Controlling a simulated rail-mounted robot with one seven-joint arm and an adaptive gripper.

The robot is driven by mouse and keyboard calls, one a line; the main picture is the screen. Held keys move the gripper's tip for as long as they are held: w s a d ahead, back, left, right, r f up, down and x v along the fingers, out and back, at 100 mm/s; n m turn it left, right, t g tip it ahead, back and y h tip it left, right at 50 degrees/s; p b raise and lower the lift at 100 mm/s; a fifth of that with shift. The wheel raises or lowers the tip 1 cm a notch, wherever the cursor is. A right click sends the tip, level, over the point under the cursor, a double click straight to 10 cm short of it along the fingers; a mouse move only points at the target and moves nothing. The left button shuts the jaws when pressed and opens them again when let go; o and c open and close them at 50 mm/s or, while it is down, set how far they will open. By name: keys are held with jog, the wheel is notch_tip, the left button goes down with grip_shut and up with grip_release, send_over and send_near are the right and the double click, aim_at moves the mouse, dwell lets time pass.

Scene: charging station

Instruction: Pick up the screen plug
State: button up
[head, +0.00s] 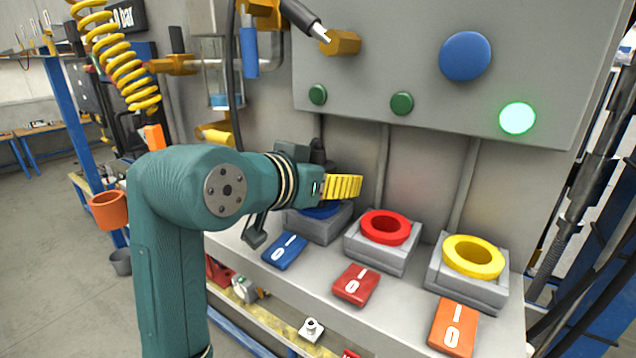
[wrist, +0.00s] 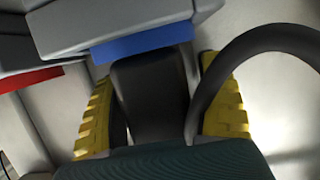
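The screen plug appears to be the dark plug (wrist: 150,95) in the wrist view, with a thick black cable (wrist: 215,85) curving away on the right. It stands at the blue ring (wrist: 140,43) of a grey socket. My gripper (wrist: 165,110) has its yellow ribbed fingers on either side of the plug. A gap shows between the plug and the right finger, so the gripper looks open around it. In the head view my gripper (head: 342,187) is over the blue-ringed socket (head: 319,226), and the plug is mostly hidden there.
A red-ringed socket (head: 385,228) and a yellow-ringed socket (head: 473,257) stand to the right. Blue (head: 285,251), red (head: 356,286) and orange (head: 453,327) switches lie in front. A grey panel (head: 400,55) with a lit green lamp (head: 517,118) overhangs the sockets.

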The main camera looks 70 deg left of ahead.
aim_at(325, 158)
jog(key=c, duration=1.2)
grip_shut()
jog(key=shift+r, duration=0.2)
jog(key=shift+r, duration=0.2)
jog(key=r, duration=0.1)
jog(key=r+b, duration=0.1)
jog(key=shift+s+d+r+b, duration=0.15)
jog(key=shift+s+r+b, duration=0.15)
jog(key=shift+r, duration=0.1)
jog(key=s+d+b, duration=0.5)
jog(key=s+d, duration=0.5)
jog(key=s, duration=0.4)
jog(key=shift+d+r, duration=0.15)
jog(key=shift+r, duration=0.1)
